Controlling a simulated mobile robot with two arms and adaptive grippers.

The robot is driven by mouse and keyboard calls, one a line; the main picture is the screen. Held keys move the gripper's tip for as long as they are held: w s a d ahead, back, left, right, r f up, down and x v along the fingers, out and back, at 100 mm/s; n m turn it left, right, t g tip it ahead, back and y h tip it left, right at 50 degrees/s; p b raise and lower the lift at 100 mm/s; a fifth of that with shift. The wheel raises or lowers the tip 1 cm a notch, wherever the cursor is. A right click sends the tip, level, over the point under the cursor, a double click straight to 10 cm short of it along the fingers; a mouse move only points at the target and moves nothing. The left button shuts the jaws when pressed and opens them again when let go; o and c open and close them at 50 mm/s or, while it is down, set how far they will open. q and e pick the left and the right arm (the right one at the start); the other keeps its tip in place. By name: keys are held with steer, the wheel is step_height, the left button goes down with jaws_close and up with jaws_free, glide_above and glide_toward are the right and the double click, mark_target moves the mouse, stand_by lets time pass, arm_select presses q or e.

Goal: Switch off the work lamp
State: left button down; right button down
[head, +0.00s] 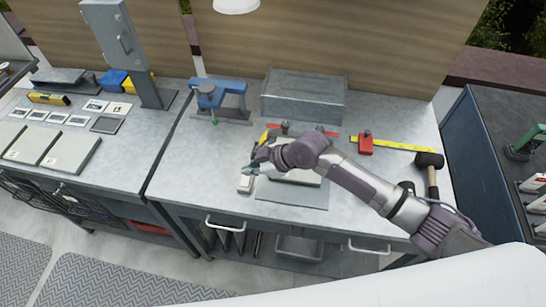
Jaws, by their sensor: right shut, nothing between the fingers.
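A white lamp shade (236,5) hangs at the top edge, cut off by the frame; I cannot tell for sure whether it is lit. A small pale block (245,184), possibly a switch, lies on the metal workbench (175,177) near its front edge. My right gripper (254,168) reaches in from the right and is shut and empty. Its fingertips are just above and behind the pale block; I cannot tell whether they touch it. My right arm hides part of a flat plate behind it. My left gripper is not in view.
A blue vise (218,90) and a grey metal box (304,97) stand at the back. A red-and-yellow tool (366,144) and a mallet (430,160) lie to the right. A grey cabinet (118,45) stands on the left bench. The bench left of the pale block is clear.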

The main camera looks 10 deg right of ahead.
steer(key=b+v, duration=0.2)
steer(key=v, duration=0.6)
steer(key=shift+s+d, duration=0.15)
steer(key=shift+d, duration=0.25)
steer(key=shift+r, duration=0.1)
